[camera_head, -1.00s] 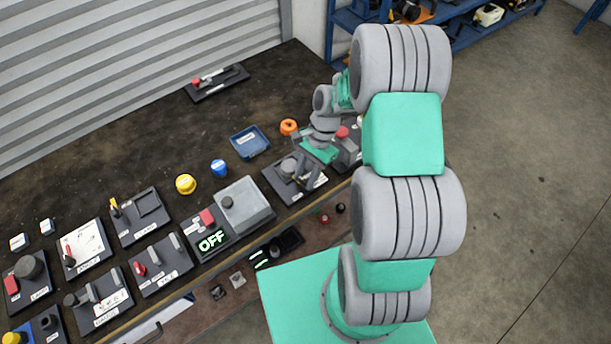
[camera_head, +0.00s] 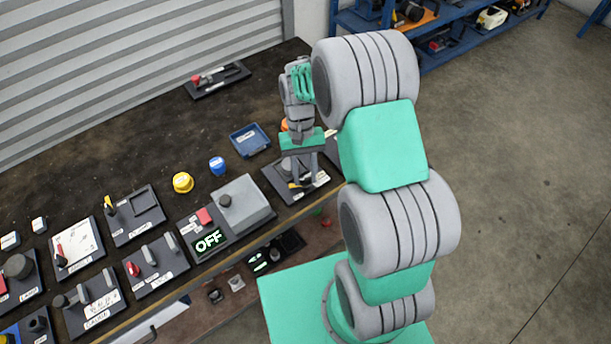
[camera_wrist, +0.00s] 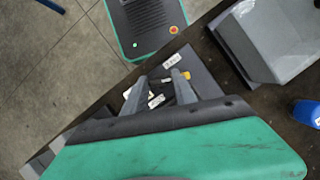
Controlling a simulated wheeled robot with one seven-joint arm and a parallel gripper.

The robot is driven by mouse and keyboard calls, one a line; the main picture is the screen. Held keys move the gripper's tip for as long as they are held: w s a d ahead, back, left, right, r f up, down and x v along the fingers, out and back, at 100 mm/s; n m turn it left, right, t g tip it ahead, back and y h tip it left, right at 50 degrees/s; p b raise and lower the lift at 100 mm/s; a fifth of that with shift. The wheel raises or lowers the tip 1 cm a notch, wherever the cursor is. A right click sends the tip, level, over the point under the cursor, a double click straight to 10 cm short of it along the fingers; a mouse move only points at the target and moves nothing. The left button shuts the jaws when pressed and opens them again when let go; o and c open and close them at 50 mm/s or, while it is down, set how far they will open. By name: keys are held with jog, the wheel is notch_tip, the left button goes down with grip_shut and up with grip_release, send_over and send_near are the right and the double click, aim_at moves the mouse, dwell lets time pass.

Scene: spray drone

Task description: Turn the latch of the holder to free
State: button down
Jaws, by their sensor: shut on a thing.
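The dark holder plate (camera_head: 272,178) lies at the right end of the row on the bench, with white labels and a grey round part (camera_head: 287,164). A small yellow piece, seemingly the latch (camera_head: 292,185), shows low on the plate by my fingertips. My gripper (camera_head: 304,184) points down over the plate, shut on what seems to be the latch. In the wrist view, my two fingers (camera_wrist: 160,74) reach down to the plate (camera_wrist: 205,80), with yellow (camera_wrist: 187,76) beside one fingertip. The exact contact is partly hidden.
A grey box with a red button and an OFF display (camera_head: 209,241) stands left of the holder. A blue tray (camera_head: 250,141), a blue cap (camera_head: 217,166) and a yellow cap (camera_head: 183,182) lie behind. More panels line the left.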

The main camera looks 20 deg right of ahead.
jog(key=n+h, duration=0.2)
jog(key=n, duration=0.2)
jog(key=shift+a+n, duration=0.15)
jog(key=shift+n, duration=0.25)
jog(key=shift+p, duration=0.3)
jog(key=c, duration=1)
grip_release()
jog(key=shift+r, duration=0.1)
jog(key=v, duration=0.7)
jog(key=shift+r+b, duration=0.35)
jog(key=shift+b, duration=0.1)
jog(key=shift+w+a, duration=0.1)
